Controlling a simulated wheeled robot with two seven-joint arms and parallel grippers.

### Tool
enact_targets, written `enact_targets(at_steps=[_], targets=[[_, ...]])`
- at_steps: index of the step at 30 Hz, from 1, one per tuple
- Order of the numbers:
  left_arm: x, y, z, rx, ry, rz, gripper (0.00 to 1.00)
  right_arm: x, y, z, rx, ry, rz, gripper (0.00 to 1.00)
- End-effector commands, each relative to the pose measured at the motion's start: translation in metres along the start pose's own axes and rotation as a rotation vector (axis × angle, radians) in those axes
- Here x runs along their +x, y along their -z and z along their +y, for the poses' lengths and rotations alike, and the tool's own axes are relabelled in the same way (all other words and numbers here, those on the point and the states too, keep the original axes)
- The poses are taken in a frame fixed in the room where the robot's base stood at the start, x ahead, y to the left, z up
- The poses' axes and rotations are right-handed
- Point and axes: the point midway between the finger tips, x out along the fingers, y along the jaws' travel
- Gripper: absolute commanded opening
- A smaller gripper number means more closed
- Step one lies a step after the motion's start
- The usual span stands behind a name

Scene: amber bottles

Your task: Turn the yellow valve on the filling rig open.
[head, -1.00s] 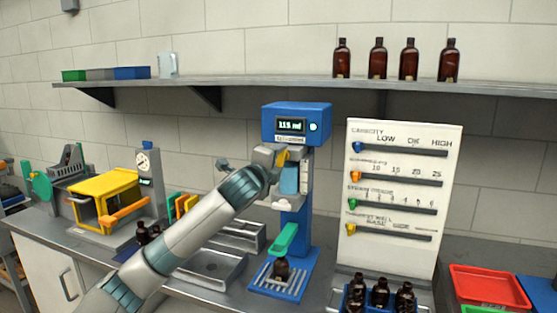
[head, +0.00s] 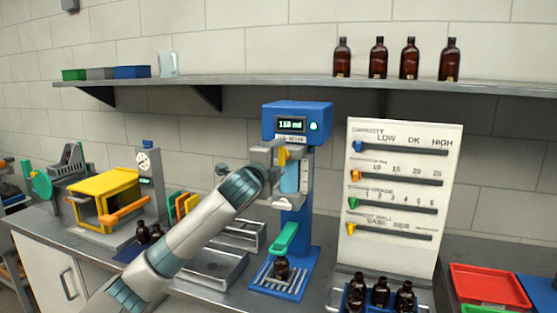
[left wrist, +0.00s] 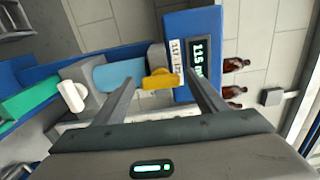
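The blue filling rig (head: 296,110) stands on the bench with a lit display reading about 115 ml. Its yellow valve (head: 283,156) sits just below the display, partly hidden by my gripper; in the left wrist view the yellow valve (left wrist: 162,79) lies between and beyond my fingertips. My left gripper (head: 278,152) is at the valve, and in the left wrist view its two fingers (left wrist: 160,84) are spread apart, with no clear contact on the valve. My right gripper is not in view.
A white slider board (head: 398,200) stands to the right of the rig, with several amber bottles (head: 380,292) in front. A metal tray (head: 212,268) lies left of the rig base. A shelf (head: 300,84) with bottles runs above. A red bin (head: 488,285) is at the right.

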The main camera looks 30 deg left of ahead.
Motion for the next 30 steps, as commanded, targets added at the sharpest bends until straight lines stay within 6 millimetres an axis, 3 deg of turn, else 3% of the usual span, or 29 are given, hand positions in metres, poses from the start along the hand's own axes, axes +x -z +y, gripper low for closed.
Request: enact_targets(at_steps=[8,14,20,30], targets=[[-0.002,0.0,0.0,0.001,0.001,0.0,0.66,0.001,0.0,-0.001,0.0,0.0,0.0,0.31],[-0.013,0.0,0.001,0.0,0.002,0.0,0.66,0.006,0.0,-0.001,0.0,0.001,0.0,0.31],[-0.041,0.0,0.003,0.002,0.002,0.001,0.66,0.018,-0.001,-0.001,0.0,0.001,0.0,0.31],[-0.11,0.0,0.003,0.004,0.003,0.001,0.66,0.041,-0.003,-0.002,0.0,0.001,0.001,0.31]])
